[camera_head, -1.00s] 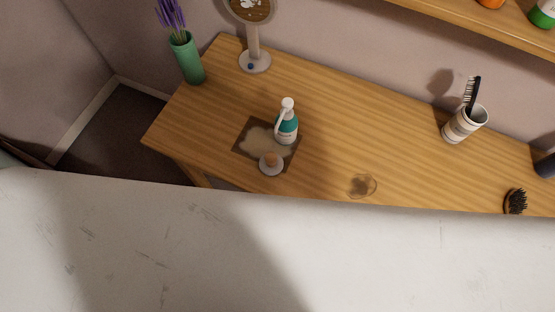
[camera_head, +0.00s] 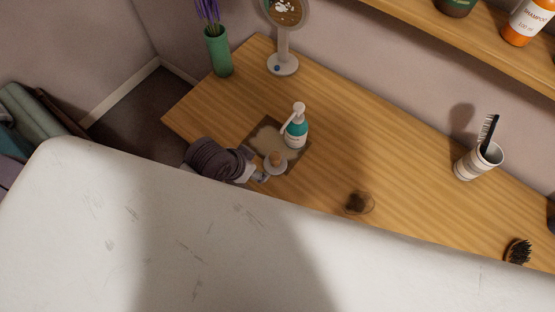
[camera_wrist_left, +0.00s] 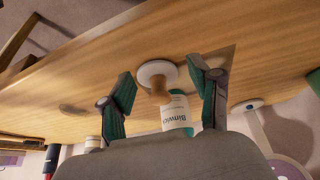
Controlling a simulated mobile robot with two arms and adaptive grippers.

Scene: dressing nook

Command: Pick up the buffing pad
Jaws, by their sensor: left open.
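The buffing pad (camera_head: 275,164) is a small round white disc with a wooden knob handle. It lies at the front edge of a dark square mat (camera_head: 262,134) on the wooden table, in front of a teal and white pump bottle (camera_head: 296,131). My left gripper (camera_head: 262,177) is beside the pad at the table's front edge, partly hidden by my white body. In the left wrist view the pad (camera_wrist_left: 157,72) shows between the two open green-padded fingers (camera_wrist_left: 165,98), with nothing held. My right gripper is not in view.
A green vase (camera_head: 218,52) and a round mirror (camera_head: 284,62) stand at the back left of the wooden table (camera_head: 370,130). The table's middle is clear.

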